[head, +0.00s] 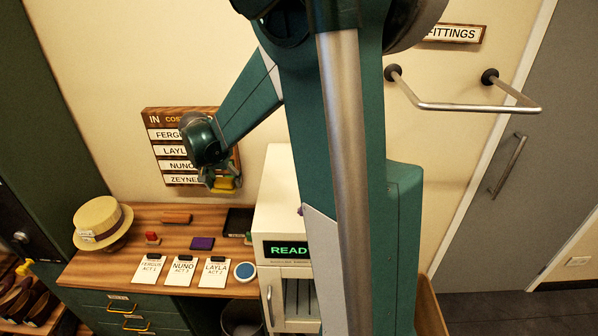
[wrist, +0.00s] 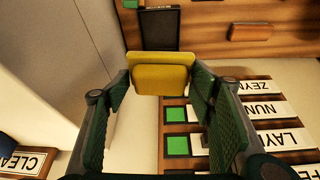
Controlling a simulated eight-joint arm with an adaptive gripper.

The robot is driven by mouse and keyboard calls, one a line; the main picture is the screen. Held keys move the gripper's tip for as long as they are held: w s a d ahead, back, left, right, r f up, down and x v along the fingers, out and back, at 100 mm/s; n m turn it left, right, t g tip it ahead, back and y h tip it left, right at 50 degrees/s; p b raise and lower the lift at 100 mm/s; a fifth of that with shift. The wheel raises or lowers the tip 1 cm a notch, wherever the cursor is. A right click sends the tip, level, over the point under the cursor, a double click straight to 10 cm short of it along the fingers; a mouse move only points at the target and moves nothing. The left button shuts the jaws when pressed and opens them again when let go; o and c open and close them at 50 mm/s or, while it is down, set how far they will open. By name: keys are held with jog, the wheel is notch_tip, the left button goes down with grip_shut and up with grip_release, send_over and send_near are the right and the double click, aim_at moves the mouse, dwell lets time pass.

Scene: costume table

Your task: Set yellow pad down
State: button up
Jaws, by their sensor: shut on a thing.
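The yellow pad (head: 224,184) is between the fingers of my gripper (head: 221,179), raised above the table in front of the wall board. In the wrist view the pad (wrist: 160,73) fills the gap between the two green fingers of my gripper (wrist: 160,84), which are shut on it. A dark flat tray (head: 238,221) lies on the wooden table (head: 135,256) below, beside the white cabinet. The tray also shows beyond the pad in the wrist view (wrist: 159,24), partly hidden by the pad.
A purple pad (head: 202,243), a red-topped stamp (head: 152,238) and a brown block (head: 176,218) lie on the table. Name cards (head: 182,270) and a round blue pad (head: 245,271) are along the front edge. A straw hat (head: 102,222) is left; a white cabinet (head: 288,218) stands right.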

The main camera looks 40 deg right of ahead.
jog(key=s+d+r+p, duration=0.3)
jog(key=s+r+p, duration=0.1)
jog(key=s+r, duration=0.45)
jog(key=s+d+r+m, duration=0.1)
jog(key=s+d+r, duration=0.3)
jog(key=d, duration=0.3)
jog(key=s+d+r+m+g+p, duration=0.1)
jog(key=s+d+r+m, duration=0.1)
jog(key=s+d+r, duration=0.3)
jog(key=s+d, duration=0.2)
jog(key=shift+s+d+m+h, duration=0.2)
jog(key=shift+d+m+h, duration=0.1)
jog(key=shift+h, duration=0.1)
jog(key=shift+f, duration=0.15)
jog(key=shift+f+p, duration=0.5)
jog(key=shift+f, duration=2.35)
jog(key=shift+f, duration=0.1)
jog(key=shift+f, duration=2)
jog(key=shift+f, duration=0.1)
jog(key=o, duration=0.5)
jog(key=shift+c, duration=0.2)
jog(key=o, duration=0.4)
